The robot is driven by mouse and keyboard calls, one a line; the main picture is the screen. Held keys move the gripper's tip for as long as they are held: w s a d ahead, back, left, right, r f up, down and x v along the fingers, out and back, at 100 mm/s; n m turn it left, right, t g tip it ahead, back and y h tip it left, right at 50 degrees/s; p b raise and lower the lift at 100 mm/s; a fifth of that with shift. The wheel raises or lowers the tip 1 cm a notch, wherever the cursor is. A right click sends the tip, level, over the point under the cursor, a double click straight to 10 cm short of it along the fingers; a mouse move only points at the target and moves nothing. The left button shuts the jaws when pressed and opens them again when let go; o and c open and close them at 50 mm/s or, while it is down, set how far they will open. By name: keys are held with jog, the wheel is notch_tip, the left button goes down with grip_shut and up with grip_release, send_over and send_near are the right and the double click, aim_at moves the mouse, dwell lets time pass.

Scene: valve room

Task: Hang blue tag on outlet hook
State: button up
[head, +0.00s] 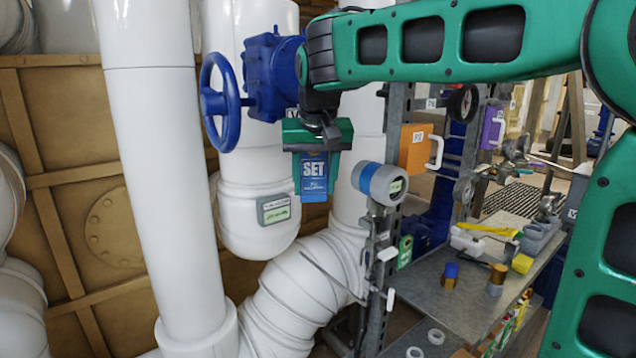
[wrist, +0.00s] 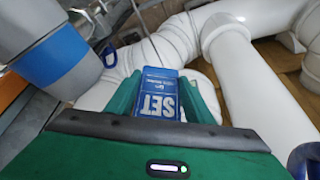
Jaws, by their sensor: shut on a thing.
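The blue tag (head: 313,178), printed SET, hangs upright below my gripper (head: 316,148) in the head view, in front of the white pipes. In the wrist view the blue tag (wrist: 158,92) sits between the two green fingers of my gripper (wrist: 160,103), which are shut on it. The tag's upper end is hidden by the gripper. A thin grey rod (head: 328,276) sticks out to the left from the post, below and right of the tag. I cannot tell whether this rod is the outlet hook. The tag is apart from it.
A blue-and-grey round gauge (head: 380,184) stands close right of the tag; it also shows in the wrist view (wrist: 60,45). A blue valve handwheel (head: 222,102) is up left. A steel post (head: 379,240) and cluttered bench (head: 450,310) stand right. White pipes (head: 160,170) lie behind.

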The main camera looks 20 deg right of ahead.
dwell(0.4)
jog(key=o, duration=1.1)
jog(key=shift+c, duration=0.2)
